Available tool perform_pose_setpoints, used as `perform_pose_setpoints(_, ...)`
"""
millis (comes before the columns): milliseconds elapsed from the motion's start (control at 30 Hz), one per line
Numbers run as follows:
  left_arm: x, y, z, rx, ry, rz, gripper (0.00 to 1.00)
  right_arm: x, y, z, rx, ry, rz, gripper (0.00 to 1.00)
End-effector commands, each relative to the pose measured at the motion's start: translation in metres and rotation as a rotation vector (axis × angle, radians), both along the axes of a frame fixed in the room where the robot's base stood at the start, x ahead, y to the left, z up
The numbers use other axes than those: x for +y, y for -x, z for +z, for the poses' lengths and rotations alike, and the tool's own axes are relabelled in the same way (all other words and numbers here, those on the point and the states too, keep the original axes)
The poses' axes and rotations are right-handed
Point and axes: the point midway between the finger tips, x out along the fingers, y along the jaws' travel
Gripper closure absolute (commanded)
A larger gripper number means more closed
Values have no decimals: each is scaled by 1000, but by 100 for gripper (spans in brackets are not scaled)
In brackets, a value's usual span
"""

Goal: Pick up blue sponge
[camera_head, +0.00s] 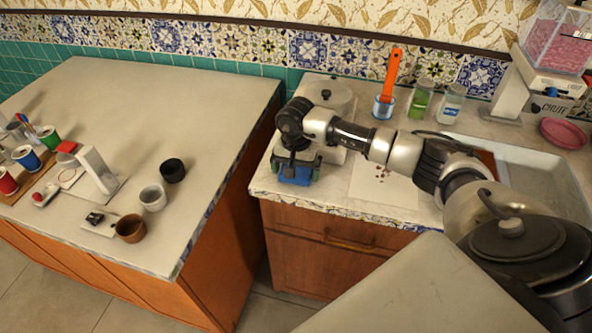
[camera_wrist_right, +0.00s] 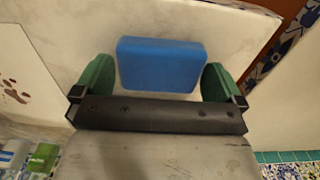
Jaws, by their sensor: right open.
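The blue sponge (camera_head: 293,178) is a small blue block on the light countertop, near its front left corner. My right gripper (camera_head: 296,165) is over the sponge, pointing down, and partly hides it in the head view. In the right wrist view the sponge (camera_wrist_right: 160,64) lies between the two green fingers of the open right gripper (camera_wrist_right: 158,80), with a visible gap on each side. I cannot tell how far above the counter the fingertips are. My left gripper is not in view.
A sink (camera_head: 553,180) is at right. The counter's front edge (camera_head: 330,212) is close to the sponge. A separate table (camera_head: 140,110) is at left.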

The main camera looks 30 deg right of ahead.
Motion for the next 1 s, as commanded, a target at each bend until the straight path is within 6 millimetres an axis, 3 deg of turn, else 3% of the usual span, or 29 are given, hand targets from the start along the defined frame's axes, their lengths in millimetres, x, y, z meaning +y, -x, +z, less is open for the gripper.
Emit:
perform_pose_setpoints(333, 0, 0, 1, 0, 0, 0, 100, 0, 0, -9, -1, -1, 0, 2)
perform_pose_setpoints(533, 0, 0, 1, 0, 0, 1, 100, 0, 0, -9, -1, -1, 0, 32)
perform_pose_setpoints(833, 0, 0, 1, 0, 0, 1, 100, 0, 0, -7, -1, -1, 0, 33)
perform_pose_setpoints(1000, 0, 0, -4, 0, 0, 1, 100, 0, -1, 6, -5, 1, 0, 33)
